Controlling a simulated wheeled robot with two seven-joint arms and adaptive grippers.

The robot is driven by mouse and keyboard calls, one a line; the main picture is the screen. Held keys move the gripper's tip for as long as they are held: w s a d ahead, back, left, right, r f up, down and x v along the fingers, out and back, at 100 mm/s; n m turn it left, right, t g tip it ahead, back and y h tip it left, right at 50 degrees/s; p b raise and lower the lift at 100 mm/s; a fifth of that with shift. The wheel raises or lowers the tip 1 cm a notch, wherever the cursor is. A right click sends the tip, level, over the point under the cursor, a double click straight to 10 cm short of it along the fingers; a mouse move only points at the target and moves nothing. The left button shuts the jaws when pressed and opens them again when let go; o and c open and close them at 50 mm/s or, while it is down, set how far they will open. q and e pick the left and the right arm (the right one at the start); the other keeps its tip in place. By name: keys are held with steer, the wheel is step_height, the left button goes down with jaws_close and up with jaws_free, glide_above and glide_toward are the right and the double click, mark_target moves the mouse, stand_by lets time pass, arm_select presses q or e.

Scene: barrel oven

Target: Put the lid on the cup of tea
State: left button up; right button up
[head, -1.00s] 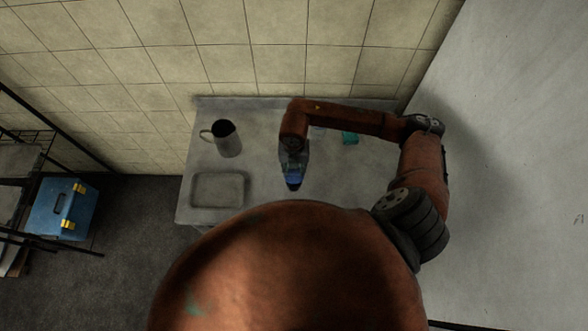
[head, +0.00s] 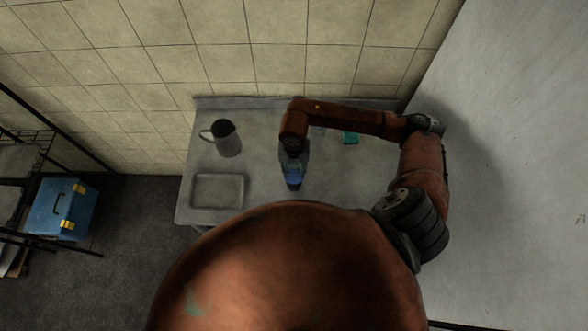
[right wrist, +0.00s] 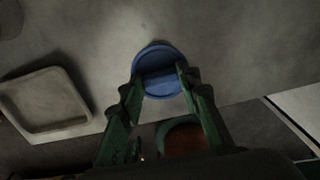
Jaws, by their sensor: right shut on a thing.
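The blue round lid (right wrist: 160,78) is held between the fingertips of my right gripper (right wrist: 159,83) in the right wrist view. In the head view the lid (head: 293,181) shows as a small blue patch below my right gripper (head: 292,170), over the table. I cannot make out the cup in the head view. My left gripper is not in view.
A grey jug (head: 227,139) and a shallow grey tray (head: 217,190) stand on the left of the grey table (head: 262,140). A small teal object (head: 351,138) lies at the back right. The tiled wall is behind. A blue toolbox (head: 62,208) sits on the left shelf.

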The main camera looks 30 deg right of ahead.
steer(key=o, duration=0.8)
steer(key=o, duration=0.5)
steer(key=shift+r+p, duration=2.05)
steer(key=shift+r, duration=1.5)
steer(key=shift+c, duration=0.7)
